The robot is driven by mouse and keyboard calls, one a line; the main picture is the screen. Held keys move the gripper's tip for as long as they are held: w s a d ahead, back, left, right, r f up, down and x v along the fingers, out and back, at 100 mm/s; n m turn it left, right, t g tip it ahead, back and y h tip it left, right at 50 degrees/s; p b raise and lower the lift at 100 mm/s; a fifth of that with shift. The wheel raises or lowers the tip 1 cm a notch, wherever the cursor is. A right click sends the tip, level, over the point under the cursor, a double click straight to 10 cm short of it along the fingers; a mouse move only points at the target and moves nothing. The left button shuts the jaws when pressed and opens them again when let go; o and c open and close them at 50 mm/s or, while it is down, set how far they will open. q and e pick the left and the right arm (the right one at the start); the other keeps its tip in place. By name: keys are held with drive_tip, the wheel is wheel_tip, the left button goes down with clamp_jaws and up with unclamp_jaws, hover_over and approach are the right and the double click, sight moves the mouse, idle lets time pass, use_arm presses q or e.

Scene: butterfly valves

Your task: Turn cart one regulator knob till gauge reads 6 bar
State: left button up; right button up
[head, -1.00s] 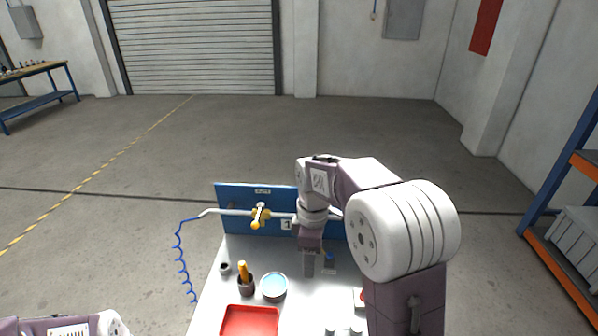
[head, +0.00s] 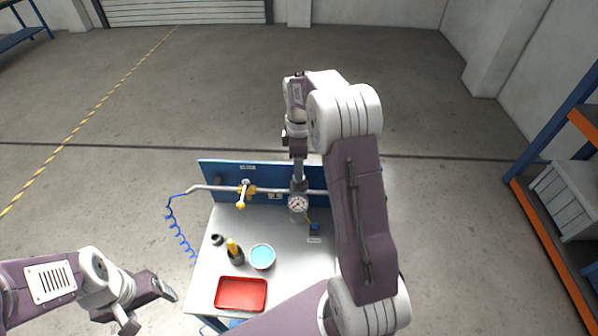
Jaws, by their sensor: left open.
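The cart (head: 285,262) has a blue back panel (head: 222,172) with a pipe along it. A round white gauge (head: 298,203) sits on the pipe right of the yellow valve; its needle is too small to read. My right gripper (head: 298,178) points down right above the gauge, where the regulator knob appears to be. The knob is hidden or cannot be told apart from the fingers, so I cannot tell whether they touch or grip it. My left gripper (head: 148,306) is open and empty, left of the cart.
A yellow-handled valve (head: 243,194) is on the pipe, with a blue coiled hose (head: 178,228) at its left end. A red tray (head: 241,293), a blue-filled bowl (head: 262,256) and a dark cup with a yellow handle (head: 235,251) stand on the cart. My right arm hides its right side.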

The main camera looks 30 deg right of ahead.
drive_tip(key=f, duration=0.4)
drive_tip(key=shift+s+a+f+p, duration=0.1)
drive_tip(key=shift+s+a+p, duration=0.2)
drive_tip(key=shift+p, duration=0.1)
drive_tip(key=shift+w+d+f, duration=0.1)
drive_tip(key=shift+w+d, duration=0.05)
drive_tip(key=shift+c, duration=0.7)
clamp_jaws()
